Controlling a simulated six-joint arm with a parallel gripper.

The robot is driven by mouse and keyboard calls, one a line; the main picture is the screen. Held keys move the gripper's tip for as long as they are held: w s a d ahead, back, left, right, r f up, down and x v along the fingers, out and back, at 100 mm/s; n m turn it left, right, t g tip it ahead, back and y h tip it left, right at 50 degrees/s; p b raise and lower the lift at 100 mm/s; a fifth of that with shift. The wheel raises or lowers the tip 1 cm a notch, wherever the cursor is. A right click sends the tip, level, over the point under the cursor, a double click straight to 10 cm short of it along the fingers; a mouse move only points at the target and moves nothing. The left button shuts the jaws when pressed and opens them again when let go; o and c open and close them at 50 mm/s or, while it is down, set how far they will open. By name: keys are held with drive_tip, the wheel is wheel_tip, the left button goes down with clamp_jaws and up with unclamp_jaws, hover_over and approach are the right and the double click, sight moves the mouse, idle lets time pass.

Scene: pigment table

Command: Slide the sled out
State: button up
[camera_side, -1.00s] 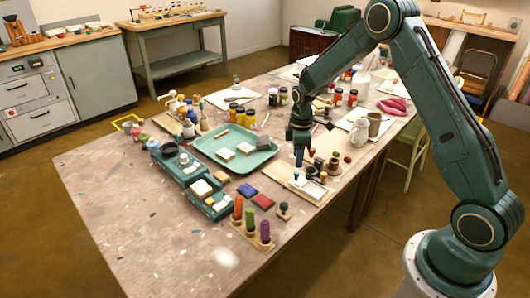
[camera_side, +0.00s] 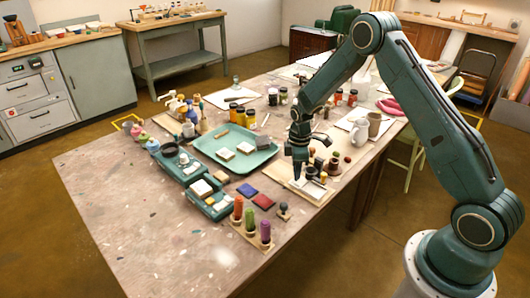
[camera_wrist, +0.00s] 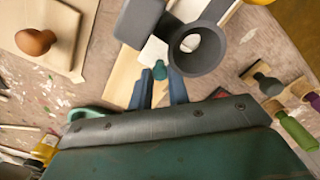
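The sled appears to be the pale piece with a small teal knob (camera_wrist: 160,70) in the wrist view; I cannot make out its full outline. It lies on a light wooden board (camera_wrist: 122,78), which also shows near the right edge of the table in the side view (camera_side: 318,193). My gripper (camera_wrist: 159,88) points down over the board, its two blue fingers apart, one on each side of the knob. A narrow gap seems to show between knob and fingers. In the side view my gripper (camera_side: 298,176) hides the knob.
A dark grey round cup-like part (camera_wrist: 198,48) stands close beside my right finger in the wrist view. A teal tray (camera_side: 232,150) lies to the left in the side view. Coloured handles stand in a wooden rack (camera_side: 246,238) nearer the front. The front left tabletop is clear.

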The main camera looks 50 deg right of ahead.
clamp_jaws()
drive_tip(key=shift+w, duration=5.35)
drive_tip(key=o, duration=0.5)
unclamp_jaws()
drive_tip(key=shift+w, duration=0.1)
drive_tip(key=shift+o, duration=0.9)
drive_tip(key=shift+r, duration=0.1)
